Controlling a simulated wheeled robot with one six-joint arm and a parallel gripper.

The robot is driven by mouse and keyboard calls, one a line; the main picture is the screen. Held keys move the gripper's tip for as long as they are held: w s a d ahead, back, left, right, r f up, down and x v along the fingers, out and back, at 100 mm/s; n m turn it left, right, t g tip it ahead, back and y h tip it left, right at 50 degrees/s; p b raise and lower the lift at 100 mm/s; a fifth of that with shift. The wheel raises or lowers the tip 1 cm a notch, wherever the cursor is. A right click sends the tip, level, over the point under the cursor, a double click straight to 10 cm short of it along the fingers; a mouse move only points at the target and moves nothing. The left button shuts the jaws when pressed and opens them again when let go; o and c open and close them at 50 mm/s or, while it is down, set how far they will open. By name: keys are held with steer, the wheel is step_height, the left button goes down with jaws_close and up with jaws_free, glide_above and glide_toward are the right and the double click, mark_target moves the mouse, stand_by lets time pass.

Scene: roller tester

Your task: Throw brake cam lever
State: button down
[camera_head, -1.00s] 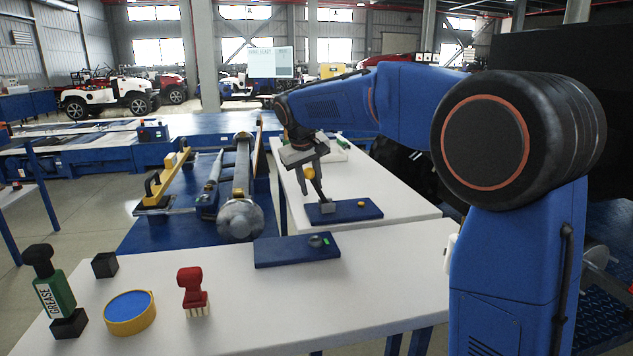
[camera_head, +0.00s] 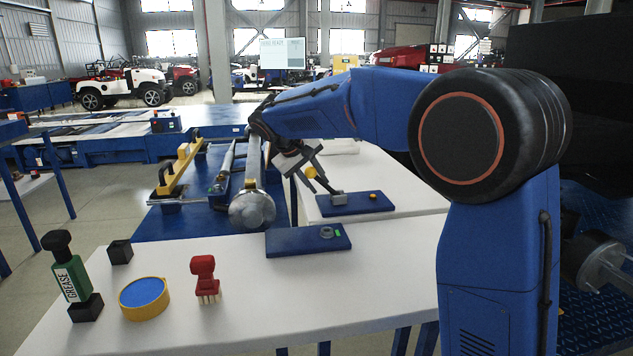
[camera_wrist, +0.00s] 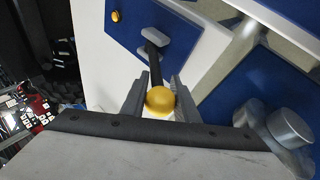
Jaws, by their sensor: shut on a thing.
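The brake cam lever is a dark rod with a yellow knob (camera_head: 310,172) on a grey pivot block (camera_head: 338,198). It stands on a blue plate (camera_head: 370,203) on the far white table. In the head view it leans to the left, well off upright. My gripper (camera_head: 318,174) is shut on the lever near its knob. In the wrist view, the yellow knob (camera_wrist: 160,101) sits between the fingers of my gripper (camera_wrist: 160,78), and the rod runs away to the pivot block (camera_wrist: 154,38). The exact finger contact is partly hidden.
A yellow button (camera_head: 373,196) sits beside the lever on its plate. A second blue plate (camera_head: 290,241) with a grey ring lies on the near table.

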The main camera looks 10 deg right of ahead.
steer(key=shift+f, duration=0.15)
steer(key=c, duration=1.4)
jaws_free()
steer(key=shift+a, duration=0.1)
steer(key=v, duration=1.7)
steer(key=shift+s+a, duration=0.1)
steer(key=shift+a, duration=0.05)
